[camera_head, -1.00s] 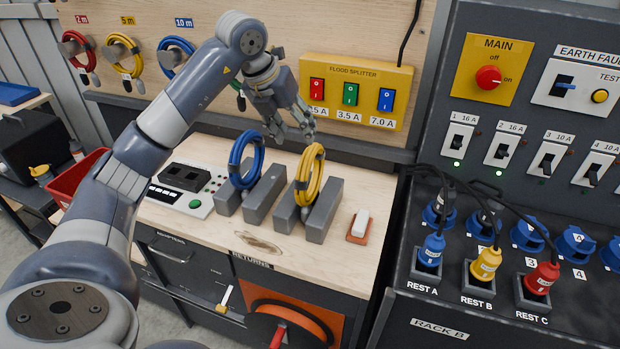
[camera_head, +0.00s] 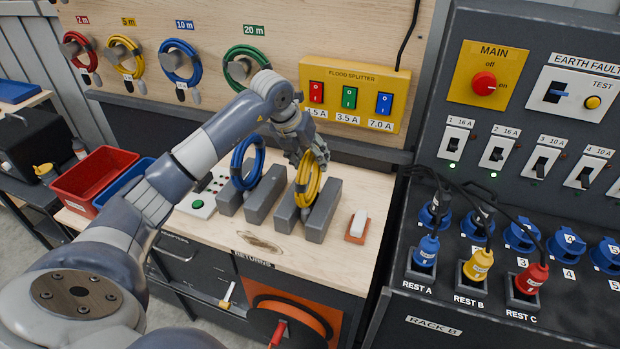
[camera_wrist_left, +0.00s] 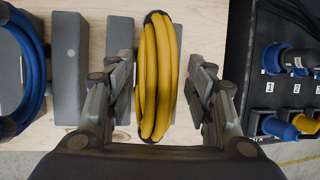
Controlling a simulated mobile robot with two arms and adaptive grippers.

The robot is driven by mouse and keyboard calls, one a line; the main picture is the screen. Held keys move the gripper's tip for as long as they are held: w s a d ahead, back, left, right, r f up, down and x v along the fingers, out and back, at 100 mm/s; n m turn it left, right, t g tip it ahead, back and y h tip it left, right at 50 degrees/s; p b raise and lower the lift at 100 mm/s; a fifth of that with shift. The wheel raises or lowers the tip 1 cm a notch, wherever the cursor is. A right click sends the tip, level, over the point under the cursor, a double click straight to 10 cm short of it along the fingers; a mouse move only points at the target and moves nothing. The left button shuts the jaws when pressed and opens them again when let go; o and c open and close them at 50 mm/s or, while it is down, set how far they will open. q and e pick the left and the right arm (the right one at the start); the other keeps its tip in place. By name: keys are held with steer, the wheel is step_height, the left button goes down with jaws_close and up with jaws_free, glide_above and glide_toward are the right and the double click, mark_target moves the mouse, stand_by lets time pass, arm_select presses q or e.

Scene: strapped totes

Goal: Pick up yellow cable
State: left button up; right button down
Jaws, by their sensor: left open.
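The yellow cable (camera_head: 309,184) is a coiled bundle standing upright between two grey blocks on the wooden bench. In the left wrist view the yellow cable (camera_wrist_left: 157,75) lies between the two open fingers, with a gap on each side. My left gripper (camera_head: 306,160) is open at the top of the coil and partly covers it in the head view. In the left wrist view its fingers (camera_wrist_left: 160,95) point along both sides of the coil. My right gripper is not in view.
A blue cable coil (camera_head: 246,162) stands between grey blocks just left. A small white and orange item (camera_head: 357,225) lies to the right. The flood splitter (camera_head: 355,92) is on the wall behind. Rack B's dark panel (camera_head: 480,318) stands to the right.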

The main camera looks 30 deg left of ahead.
arm_select(q)
steer(key=shift+c, duration=0.3)
jaws_close()
steer(key=shift+r, duration=0.15)
steer(key=shift+r, duration=0.15)
steer(key=shift+w+r, duration=0.1)
steer(key=shift+r, duration=0.1)
step_height(320, 180, up, 7)
steer(key=shift+f+b, duration=0.1)
steer(key=shift+b, duration=1.1)
steer(key=shift+r, duration=1.25)
